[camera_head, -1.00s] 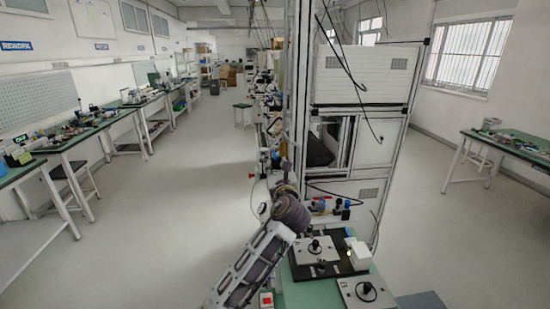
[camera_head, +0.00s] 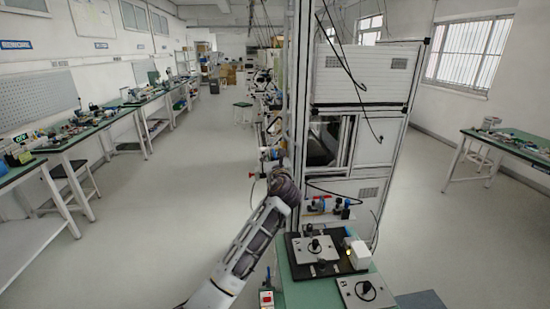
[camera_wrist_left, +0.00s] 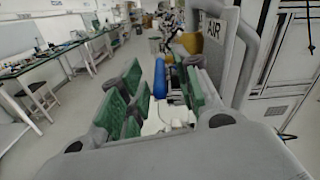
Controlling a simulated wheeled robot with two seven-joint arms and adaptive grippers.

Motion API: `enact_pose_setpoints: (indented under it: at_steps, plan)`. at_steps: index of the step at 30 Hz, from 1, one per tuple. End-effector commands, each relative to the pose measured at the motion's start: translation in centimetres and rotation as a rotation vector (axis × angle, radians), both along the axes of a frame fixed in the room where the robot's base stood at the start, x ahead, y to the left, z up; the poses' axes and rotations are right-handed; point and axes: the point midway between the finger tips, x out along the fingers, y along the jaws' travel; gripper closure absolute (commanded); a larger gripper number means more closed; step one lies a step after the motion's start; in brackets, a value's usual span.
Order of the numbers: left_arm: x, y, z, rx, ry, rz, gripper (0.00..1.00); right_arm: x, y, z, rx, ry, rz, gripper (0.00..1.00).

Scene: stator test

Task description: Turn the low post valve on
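My left arm reaches forward in the head view, and its gripper (camera_head: 281,176) is at the left side of the tall equipment frame, mostly hidden by my own wrist. In the left wrist view the gripper (camera_wrist_left: 163,92) is open, with green-padded fingers apart. A blue elongated part (camera_wrist_left: 160,79), possibly the valve's handle, shows between the fingers, closer to the right one. I cannot tell whether it touches the pads. A grey plate marked AIR (camera_wrist_left: 213,30) stands just beyond the right finger. The low post valve is not clearly distinguishable in the head view. My right gripper is not in view.
A green bench (camera_head: 297,292) at the front right holds a black tray with a plate and a white block (camera_head: 359,255). Open floor (camera_head: 190,200) lies to the left.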

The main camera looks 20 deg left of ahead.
Motion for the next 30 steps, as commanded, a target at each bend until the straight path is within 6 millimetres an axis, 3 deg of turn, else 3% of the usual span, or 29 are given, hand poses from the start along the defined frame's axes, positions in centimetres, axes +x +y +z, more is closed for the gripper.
enact_pose_setpoints:
  at_steps: [10,18,30]
  plan:
    - [0.15,0.04,0.04,0.000,0.000,0.000,0.67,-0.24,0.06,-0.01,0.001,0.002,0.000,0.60]
    - [0.14,0.03,0.04,0.000,0.000,0.000,1.00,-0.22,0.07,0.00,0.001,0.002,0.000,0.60]
    - [0.13,0.03,-0.01,0.000,0.000,0.000,1.00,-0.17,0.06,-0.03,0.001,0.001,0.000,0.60]
